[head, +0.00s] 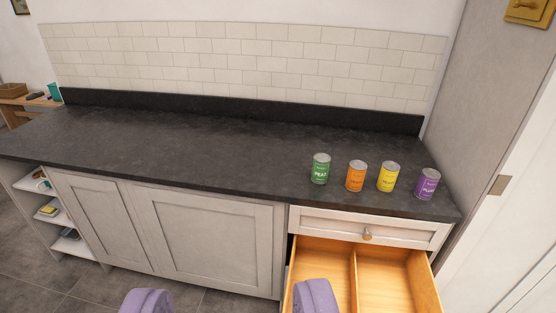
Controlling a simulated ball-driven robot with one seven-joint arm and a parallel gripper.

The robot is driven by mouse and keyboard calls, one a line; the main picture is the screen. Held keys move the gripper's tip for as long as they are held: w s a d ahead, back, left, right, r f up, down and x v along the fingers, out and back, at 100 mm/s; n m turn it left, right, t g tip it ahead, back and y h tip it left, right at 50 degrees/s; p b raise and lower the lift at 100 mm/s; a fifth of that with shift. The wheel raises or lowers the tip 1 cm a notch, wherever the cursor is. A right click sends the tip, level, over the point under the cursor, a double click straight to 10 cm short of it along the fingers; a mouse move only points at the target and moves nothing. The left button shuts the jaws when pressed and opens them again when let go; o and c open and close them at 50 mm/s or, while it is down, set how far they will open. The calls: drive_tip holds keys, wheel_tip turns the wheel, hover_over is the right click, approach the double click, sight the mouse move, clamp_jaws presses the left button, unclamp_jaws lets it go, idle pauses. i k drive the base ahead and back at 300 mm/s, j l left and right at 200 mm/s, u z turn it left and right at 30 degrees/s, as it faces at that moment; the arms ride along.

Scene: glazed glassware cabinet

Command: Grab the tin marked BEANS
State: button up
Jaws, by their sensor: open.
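Several tins stand upright in a row on the dark countertop (180,146), near its front edge at the right. From left to right they are a green tin (320,170) whose label seems to read PEAS or PEAR, an orange tin (356,176), a yellow tin (388,177) and a purple tin (428,184) that seems to read PLUMS. The orange and yellow labels are too small to read, so I cannot tell which tin says BEANS. My gripper (230,299) shows two purple fingertips at the bottom edge, wide apart, with nothing between them, low and left of the tins.
A wooden drawer (424,290) stands open below the tins, with a divider and no contents visible. A shut drawer front (330,222) with a knob is above it. A wall (475,90) bounds the counter's right end. The counter's left and middle are clear.

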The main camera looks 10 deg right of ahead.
sight(357, 169)
drive_tip(key=i+j+u, duration=0.2)
drive_tip(key=i, duration=0.2)
drive_tip(key=i+j+u, duration=0.25)
drive_tip(key=i, duration=0.15)
drive_tip(key=i+j+u, duration=0.2)
drive_tip(key=i, duration=0.2)
drive_tip(key=i+l+z, duration=0.1)
drive_tip(key=i+z, duration=0.7)
drive_tip(key=i+j+z, duration=0.15)
drive_tip(key=z, duration=0.2)
drive_tip(key=i+z, duration=1.1)
drive_tip(key=k+j, duration=0.05)
drive_tip(key=k, duration=0.05)
